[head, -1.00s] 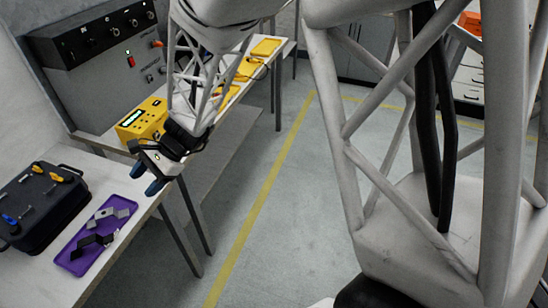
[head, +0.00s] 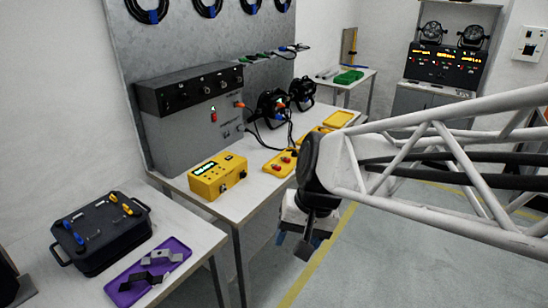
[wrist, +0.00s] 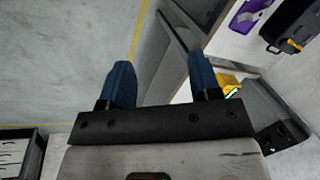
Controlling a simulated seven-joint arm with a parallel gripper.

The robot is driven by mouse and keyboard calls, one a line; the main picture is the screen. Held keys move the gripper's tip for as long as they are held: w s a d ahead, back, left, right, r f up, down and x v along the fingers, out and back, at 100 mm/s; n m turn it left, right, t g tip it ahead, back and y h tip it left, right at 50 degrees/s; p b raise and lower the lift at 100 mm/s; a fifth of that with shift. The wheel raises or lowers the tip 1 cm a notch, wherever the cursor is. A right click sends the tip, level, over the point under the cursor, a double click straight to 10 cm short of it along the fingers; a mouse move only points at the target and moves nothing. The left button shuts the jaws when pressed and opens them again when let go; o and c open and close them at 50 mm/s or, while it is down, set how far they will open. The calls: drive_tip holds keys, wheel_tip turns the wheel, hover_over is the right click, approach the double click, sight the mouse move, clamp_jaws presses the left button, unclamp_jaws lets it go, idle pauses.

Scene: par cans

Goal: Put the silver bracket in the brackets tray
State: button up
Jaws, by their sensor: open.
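A purple tray (head: 123,296) lies on the near left table. A grey, silver-looking bracket (head: 163,256) rests in its far part, and darker bracket pieces (head: 143,280) lie in its near part. Which tray is the brackets tray I cannot tell from a label. My gripper (head: 296,244) hangs to the right of the tables, over the floor and well apart from the purple tray. In the wrist view my gripper (wrist: 162,76) has its two blue fingers spread wide with nothing between them. The purple tray also shows at the wrist view's top right (wrist: 250,14).
A black case (head: 100,235) stands beside the purple tray. The long table holds a yellow meter box (head: 217,176), a yellow tray with red items (head: 280,164) and another yellow tray (head: 338,119). A green tray (head: 348,76) is far back. Open floor (head: 360,270) lies right.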

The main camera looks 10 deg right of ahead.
drive_tip(key=s+d+r+n+t+h, duration=0.1)
drive_tip(key=s+d+r+n+h, duration=0.1)
drive_tip(key=s+d, duration=0.4)
drive_tip(key=shift+d+r+t+h, duration=0.25)
drive_tip(key=shift+r+t+h, duration=0.15)
drive_tip(key=shift+h, duration=0.1)
drive_tip(key=shift+o, duration=0.2)
drive_tip(key=o, duration=0.8)
drive_tip(key=shift+c, duration=0.2)
